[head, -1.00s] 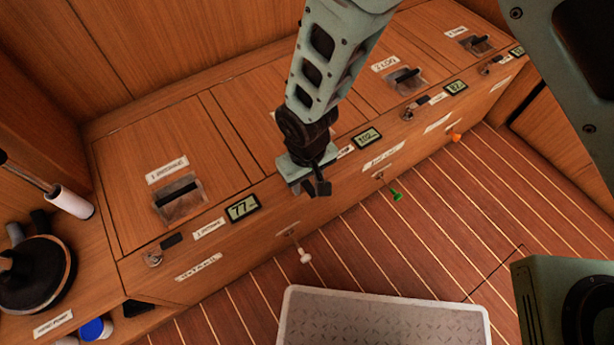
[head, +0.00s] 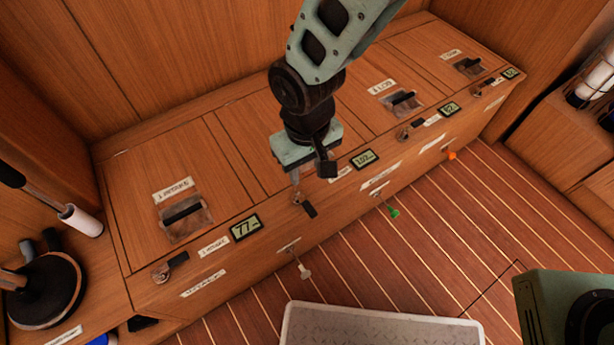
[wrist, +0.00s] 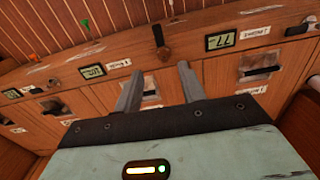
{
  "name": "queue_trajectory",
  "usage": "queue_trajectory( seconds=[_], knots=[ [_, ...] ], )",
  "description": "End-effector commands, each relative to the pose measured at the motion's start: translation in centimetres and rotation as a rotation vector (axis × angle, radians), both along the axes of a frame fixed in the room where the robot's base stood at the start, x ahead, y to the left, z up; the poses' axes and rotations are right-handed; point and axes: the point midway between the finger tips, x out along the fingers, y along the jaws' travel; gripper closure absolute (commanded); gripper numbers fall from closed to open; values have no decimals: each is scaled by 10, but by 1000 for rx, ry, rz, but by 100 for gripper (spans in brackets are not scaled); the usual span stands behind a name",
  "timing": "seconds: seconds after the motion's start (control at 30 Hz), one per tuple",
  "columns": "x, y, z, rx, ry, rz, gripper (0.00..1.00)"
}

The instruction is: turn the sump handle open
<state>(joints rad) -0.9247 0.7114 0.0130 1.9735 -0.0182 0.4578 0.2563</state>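Several turn handles with dark levers line the front edge of the wooden bench; I cannot read which label says sump. The second handle (head: 308,208) lies just below my gripper (head: 298,182). Its lever points down toward the floor, while the first handle (head: 170,265) and the third handle (head: 410,129) have levers lying along the edge. In the wrist view, the second handle (wrist: 159,38) appears beyond and between the fingertips of my gripper (wrist: 159,72). The two fingers are apart with nothing between them, and no contact shows.
Displays, such as one reading 77 (head: 245,227), sit along the bench. White (head: 304,271), green (head: 393,212) and orange (head: 452,155) pulls hang on the front. A grey tread plate (head: 375,330) lies on the striped floor. A black round pump (head: 45,290) stands left.

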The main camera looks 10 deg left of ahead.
Motion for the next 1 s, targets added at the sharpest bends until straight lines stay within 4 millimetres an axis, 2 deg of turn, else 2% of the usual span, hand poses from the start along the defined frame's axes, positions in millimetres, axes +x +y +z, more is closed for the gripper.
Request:
queue_trajectory(
  seconds=[0.03,0.23,0.87,1.0],
  knots=[
    [0,0,12,3,-2,0,60],
    [0,0,32,1,-1,0,60],
    [0,0,35,0,0,0,60],
    [-2,-10,51,14,9,-9,60]
  ],
)
